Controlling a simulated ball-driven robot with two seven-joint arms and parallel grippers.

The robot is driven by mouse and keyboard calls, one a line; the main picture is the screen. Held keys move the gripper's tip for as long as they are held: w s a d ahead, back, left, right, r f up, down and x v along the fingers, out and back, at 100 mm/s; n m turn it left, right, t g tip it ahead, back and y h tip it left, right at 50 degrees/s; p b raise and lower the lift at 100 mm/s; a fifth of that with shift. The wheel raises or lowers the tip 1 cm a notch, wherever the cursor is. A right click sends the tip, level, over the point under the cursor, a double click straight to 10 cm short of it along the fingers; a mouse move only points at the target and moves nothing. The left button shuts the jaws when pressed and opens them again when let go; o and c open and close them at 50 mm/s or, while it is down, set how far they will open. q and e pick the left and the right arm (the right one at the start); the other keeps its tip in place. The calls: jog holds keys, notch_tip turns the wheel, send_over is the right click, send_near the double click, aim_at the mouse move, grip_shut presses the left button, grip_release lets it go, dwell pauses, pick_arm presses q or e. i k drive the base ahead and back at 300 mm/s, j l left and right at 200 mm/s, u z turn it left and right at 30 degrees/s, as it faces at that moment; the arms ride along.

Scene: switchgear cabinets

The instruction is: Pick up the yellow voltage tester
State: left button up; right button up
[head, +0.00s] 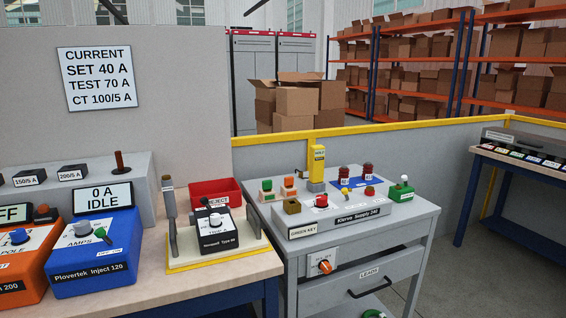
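The yellow voltage tester (317,162) stands upright at the back edge of the grey cart top, behind the supply panel. It has a white label on its front, and its lower end sits at a grey base or holder. Whether it rests in that holder or in front of it is too small to tell. The Kleroy Supply 240 panel (335,222) lies in front of it, with small colored knobs, sockets and buttons. Neither of my grippers shows in the head view.
The blue Plovertek Inject 120 box (92,262), black relay box (217,232) and red bin (214,194) stand on the wooden bench at left. The cart has a drawer (366,285). A yellow-topped low wall (400,142) runs behind it. Floor (480,275) is clear at right.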

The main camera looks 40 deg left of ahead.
aim_at(317, 152)
jog(key=i+l+u, duration=0.1)
jog(key=i+u, duration=0.15)
jog(key=u, duration=0.2)
jog(key=i+l+u, duration=0.2)
jog(key=u, duration=0.25)
jog(key=i+l+u, duration=0.2)
jog(key=u, duration=0.25)
jog(key=i+l+u, duration=0.1)
jog(key=l+u, duration=0.35)
jog(key=i+l+u, duration=0.1)
jog(key=l+u, duration=0.15)
jog(key=u, duration=0.15)
